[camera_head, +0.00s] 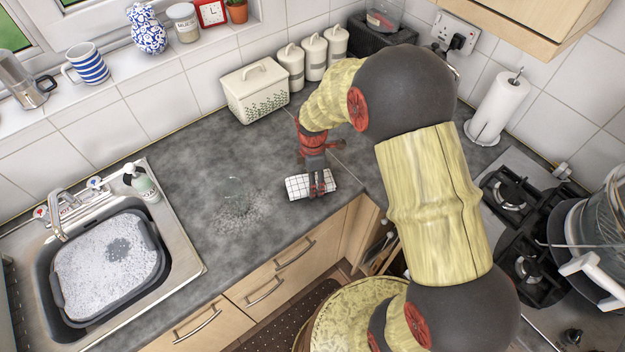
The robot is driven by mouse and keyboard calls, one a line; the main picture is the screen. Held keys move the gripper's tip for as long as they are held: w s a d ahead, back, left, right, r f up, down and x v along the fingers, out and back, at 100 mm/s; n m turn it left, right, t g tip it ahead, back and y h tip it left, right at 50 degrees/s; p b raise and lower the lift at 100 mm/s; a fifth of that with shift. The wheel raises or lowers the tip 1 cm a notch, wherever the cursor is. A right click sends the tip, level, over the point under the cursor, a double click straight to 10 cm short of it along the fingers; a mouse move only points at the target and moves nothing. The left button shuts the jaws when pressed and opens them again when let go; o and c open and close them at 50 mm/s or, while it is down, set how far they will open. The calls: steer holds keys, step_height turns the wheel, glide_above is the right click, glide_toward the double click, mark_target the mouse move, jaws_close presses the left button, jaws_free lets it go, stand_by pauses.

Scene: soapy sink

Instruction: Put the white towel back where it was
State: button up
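The white towel (298,187), with a dark grid pattern, is a small folded bundle at the front of the grey worktop, right of the wet patch. My gripper (321,188) points down at the towel from above, with its red fingers over the right half of it. The fingers hide part of the towel. I cannot tell whether they are closed on it or only around it, nor whether the towel is touching the worktop.
A wet, foamy patch (235,212) with a clear, glass-like shape lies on the worktop. The sink at left holds a basin (152,238) of suds. A bread bin (256,92) and canisters (291,68) stand behind; a paper towel roll (497,108) and hob (520,212) are at right.

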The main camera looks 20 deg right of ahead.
steer(key=o, duration=1.2)
steer(key=shift+r, duration=0.1)
steer(key=s+r+m+t+p, duration=0.1)
steer(key=s+r+m, duration=0.1)
steer(key=r, duration=0.9)
steer(key=s+r+m+p, duration=0.1)
steer(key=s+r+m, duration=0.1)
steer(key=r, duration=0.8)
steer(key=s+r+m+t, duration=0.2)
steer(key=s+r+m, duration=0.4)
steer(key=s, duration=0.3)
steer(key=s+r+m+t, duration=0.2)
steer(key=s+r+m, duration=0.4)
steer(key=s, duration=0.3)
steer(key=shift+a+m+t, duration=0.3)
steer(key=shift+a+m, duration=0.05)
steer(key=shift+m, duration=0.15)
step_height(320, 180, down, 6)
steer(key=b, duration=0.6)
steer(key=shift+f+b, duration=0.25)
steer(key=shift+b, duration=0.1)
